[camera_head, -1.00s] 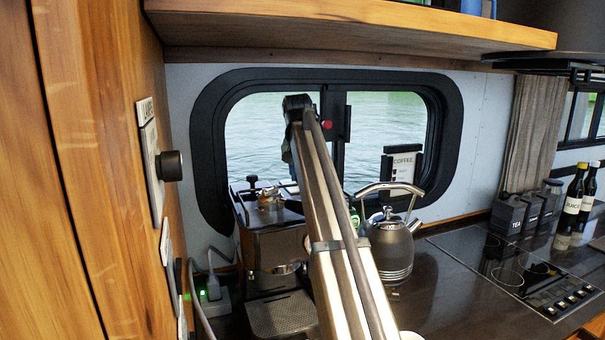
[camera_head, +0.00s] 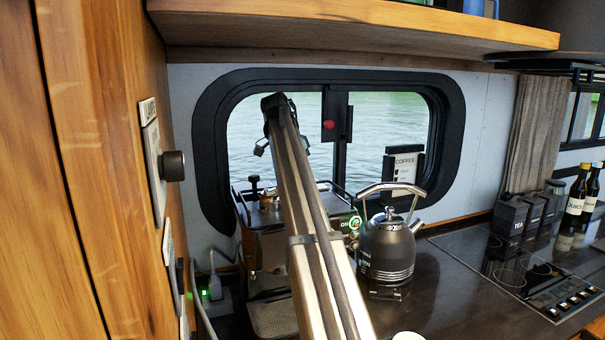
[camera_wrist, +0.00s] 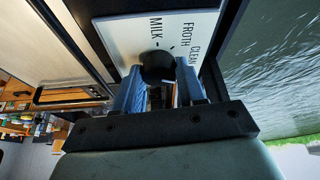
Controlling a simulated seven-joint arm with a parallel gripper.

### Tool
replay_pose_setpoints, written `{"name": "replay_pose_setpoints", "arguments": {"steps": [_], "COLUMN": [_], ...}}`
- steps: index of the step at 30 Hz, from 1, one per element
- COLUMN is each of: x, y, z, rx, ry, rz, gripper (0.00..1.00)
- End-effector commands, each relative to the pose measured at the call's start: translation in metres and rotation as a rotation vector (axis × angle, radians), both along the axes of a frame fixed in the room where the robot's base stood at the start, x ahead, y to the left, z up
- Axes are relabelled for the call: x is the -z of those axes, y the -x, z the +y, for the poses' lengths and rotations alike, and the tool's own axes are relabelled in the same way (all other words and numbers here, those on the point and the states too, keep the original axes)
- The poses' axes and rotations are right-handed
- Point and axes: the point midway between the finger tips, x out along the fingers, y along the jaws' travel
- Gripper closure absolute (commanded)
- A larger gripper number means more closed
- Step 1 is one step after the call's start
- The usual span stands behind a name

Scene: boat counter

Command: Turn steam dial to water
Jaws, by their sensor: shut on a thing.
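In the wrist view, a round black dial knob (camera_wrist: 157,66) sits on a white panel (camera_wrist: 122,38). The panel is lettered MILK, FROTH and CLEAN; I see no WATER label, and part of the panel is hidden. My gripper (camera_wrist: 159,82) is shut on the knob, one blue finger on each side. The knob's pointer cannot be made out. In the head view, the coffee machine (camera_head: 273,246) stands at the back left of the counter, partly hidden by my arm. The held knob and my fingers cannot be made out there.
A dark kettle (camera_head: 387,250) stands close to the right of the coffee machine. A wall dial (camera_head: 172,165) sticks out from the wooden panel at left. A wooden shelf (camera_head: 350,30) hangs above the window. The hob (camera_head: 520,270) lies to the right.

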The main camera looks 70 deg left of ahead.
Motion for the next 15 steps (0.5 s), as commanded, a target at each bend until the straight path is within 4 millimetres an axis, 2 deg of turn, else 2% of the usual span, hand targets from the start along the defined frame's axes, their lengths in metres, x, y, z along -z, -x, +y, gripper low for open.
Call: {"name": "replay_pose_setpoints", "arguments": {"steps": [6, 15], "x": [-0.0006, -0.0004], "y": [0.0, 0.0001], "z": [0.0027, 0.0026], "rx": [0.159, 0.29], "ry": [-0.001, -0.001], "rz": [0.0, 0.001], "gripper": [0.91, 0.91]}}
